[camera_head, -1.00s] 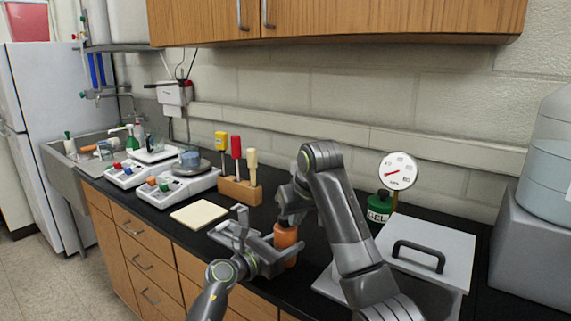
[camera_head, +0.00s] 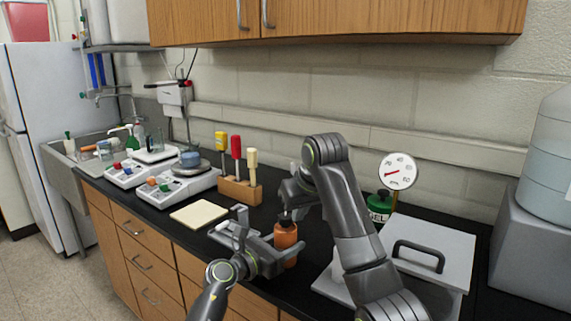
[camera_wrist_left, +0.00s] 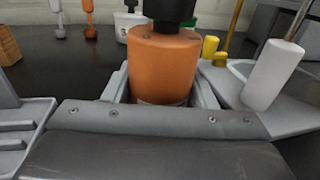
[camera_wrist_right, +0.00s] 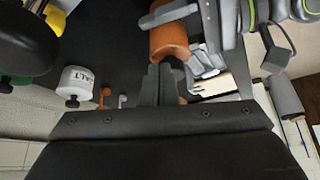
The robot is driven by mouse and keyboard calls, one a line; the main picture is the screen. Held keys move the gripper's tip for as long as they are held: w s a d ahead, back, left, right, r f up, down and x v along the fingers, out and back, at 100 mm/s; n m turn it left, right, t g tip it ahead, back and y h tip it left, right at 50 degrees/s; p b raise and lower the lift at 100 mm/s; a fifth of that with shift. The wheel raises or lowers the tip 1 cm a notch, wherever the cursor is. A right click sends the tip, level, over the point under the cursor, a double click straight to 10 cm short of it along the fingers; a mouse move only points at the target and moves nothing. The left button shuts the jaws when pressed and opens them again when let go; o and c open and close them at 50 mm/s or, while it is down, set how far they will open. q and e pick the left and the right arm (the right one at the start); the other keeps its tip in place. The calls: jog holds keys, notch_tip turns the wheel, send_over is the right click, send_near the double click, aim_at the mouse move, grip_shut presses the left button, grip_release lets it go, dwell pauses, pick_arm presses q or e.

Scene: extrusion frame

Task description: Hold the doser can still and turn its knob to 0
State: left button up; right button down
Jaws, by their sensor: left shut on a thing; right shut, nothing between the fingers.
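The orange doser can (camera_head: 286,236) stands upright on the black bench, and it also shows in the left wrist view (camera_wrist_left: 165,65). My left gripper (camera_head: 283,249) is shut around its body, one finger on each side. A dark part (camera_wrist_left: 172,10) shows above the can's top in the left wrist view; I cannot tell whether it is the knob or my other gripper. My right gripper (camera_head: 286,213) is shut and empty, pointing down close above the can; its fingers (camera_wrist_right: 160,85) show beside the can in the right wrist view. A round white dial (camera_head: 398,171) with a red needle stands behind, right.
A green GEL jar (camera_head: 380,206) and a grey lidded box (camera_head: 428,250) stand right of the can. A white SALT jar (camera_wrist_right: 78,80) shows in the right wrist view. A wooden tool block (camera_head: 240,190), balances and a pale board (camera_head: 199,214) lie left.

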notch_tip(320, 180, up, 5)
jog(key=shift+f, duration=0.2)
jog(key=shift+s+a+f, duration=0.15)
jog(key=shift+a+f, duration=0.3)
jog(key=shift+f, duration=0.55)
jog(key=shift+s+a+f, duration=0.15)
jog(key=shift+a+f, duration=0.25)
jog(key=shift+f, duration=0.65)
jog(key=shift+s+a+f, duration=0.15)
jog(key=shift+a+f, duration=0.3)
jog(key=shift+f, duration=0.55)
jog(key=shift+w, duration=0.25)
